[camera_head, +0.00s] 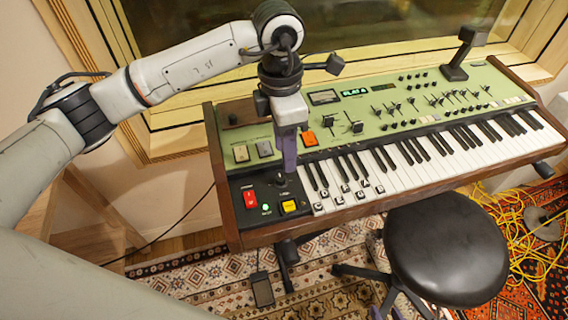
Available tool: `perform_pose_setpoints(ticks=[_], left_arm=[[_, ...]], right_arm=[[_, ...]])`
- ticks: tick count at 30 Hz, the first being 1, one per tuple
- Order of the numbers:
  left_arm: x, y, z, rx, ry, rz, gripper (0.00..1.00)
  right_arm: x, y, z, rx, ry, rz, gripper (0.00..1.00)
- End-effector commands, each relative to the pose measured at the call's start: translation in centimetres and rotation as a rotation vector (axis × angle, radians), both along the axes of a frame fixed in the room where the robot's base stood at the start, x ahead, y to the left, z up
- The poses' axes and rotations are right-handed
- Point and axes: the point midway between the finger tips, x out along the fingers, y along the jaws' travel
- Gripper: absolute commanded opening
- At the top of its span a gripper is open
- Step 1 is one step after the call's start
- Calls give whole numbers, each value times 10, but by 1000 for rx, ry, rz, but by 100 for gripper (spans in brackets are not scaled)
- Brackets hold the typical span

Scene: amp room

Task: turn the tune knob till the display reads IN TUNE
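The green synthesizer (275,105) with wooden ends stands below the window. Its small display (354,92) shows green text that seems to read FLAT with a character after it. My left gripper (289,168) points down over the black panel at the keyboard's left end. Its fingers are seen edge-on, so I cannot tell whether they are open or shut. A small dark knob (280,181) shows just below the fingertips; whether they touch it is unclear. I cannot read its label. My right gripper is not in view.
A red switch (250,198), a green light (265,208) and a yellow button (290,206) sit close by on the black panel. A black stand (455,72) is on the synthesizer's right. A round black stool (447,245) stands in front, near yellow cables (515,225).

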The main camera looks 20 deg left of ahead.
Motion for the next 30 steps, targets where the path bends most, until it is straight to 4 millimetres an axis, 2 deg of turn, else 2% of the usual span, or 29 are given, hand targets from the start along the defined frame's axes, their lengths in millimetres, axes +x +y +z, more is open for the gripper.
perform_pose_setpoints(ticks=[2, 5, 15, 21, 30], left_arm=[[5, 11, 2, 45, -17, 8, 38], [6, 15, -6, 58, -18, 10, 38], [5, 13, -66, 51, -17, 8, 38], [5, 12, -91, 51, -18, 8, 38], [6, 12, -98, 49, -20, 7, 38]], right_arm=[[0, 0, 0, 0, 0, 0, 31], [0, 0, 1, 0, 0, 0, 31], [-3, 0, 6, 1, 4, 0, 31], [-3, 0, 7, 1, 4, 0, 31], [-3, 0, 7, 1, 5, 0, 31]])
